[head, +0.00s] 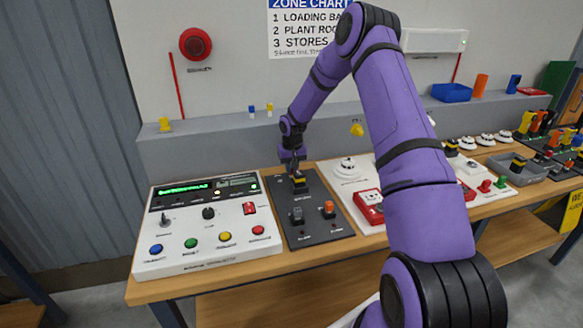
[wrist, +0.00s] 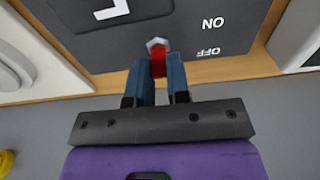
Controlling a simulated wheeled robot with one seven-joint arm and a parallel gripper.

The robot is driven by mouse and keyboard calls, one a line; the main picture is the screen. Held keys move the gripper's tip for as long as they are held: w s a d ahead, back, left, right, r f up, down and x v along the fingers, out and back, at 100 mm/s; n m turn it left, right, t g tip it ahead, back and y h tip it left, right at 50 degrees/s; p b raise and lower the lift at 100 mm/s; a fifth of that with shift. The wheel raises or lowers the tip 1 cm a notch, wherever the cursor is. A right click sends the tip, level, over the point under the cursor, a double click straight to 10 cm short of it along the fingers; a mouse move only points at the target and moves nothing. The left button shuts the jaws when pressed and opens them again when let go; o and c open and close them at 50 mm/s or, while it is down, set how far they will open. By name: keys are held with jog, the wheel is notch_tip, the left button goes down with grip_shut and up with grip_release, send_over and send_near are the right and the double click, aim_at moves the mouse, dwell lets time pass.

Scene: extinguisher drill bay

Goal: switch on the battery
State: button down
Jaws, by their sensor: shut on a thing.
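The dark panel (head: 322,232) lies flat on the bench, and its upper end shows in the wrist view (wrist: 190,40). In the head view my gripper (head: 291,168) points down at the panel's far end, by a black-and-yellow part (head: 299,182). My fingers hide much of the handle, and I cannot tell which label it is set to.
A grey knob (head: 297,214) and an orange knob (head: 329,208) stand nearer on the panel. A white control console (head: 205,246) adjoins on the left. A white board with a red call box (head: 369,205) is on the right. A grey ledge (head: 220,150) runs behind.

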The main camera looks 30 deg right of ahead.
jog(key=shift+s+a+t+h, duration=0.15)
jog(key=shift+s+t+h, duration=0.2)
jog(key=shift+t, duration=0.7)
jog(key=shift+s+a+t+h, duration=0.2)
jog(key=shift+s+t, duration=0.25)
jog(key=shift+t, duration=0.6)
jog(key=shift+d, duration=0.1)
jog(key=c, duration=1.1)
grip_release()
jog(key=v, duration=1)
jog(key=shift+s+r, duration=0.2)
jog(key=shift+r, duration=0.1)
jog(key=shift+r, duration=0.1)
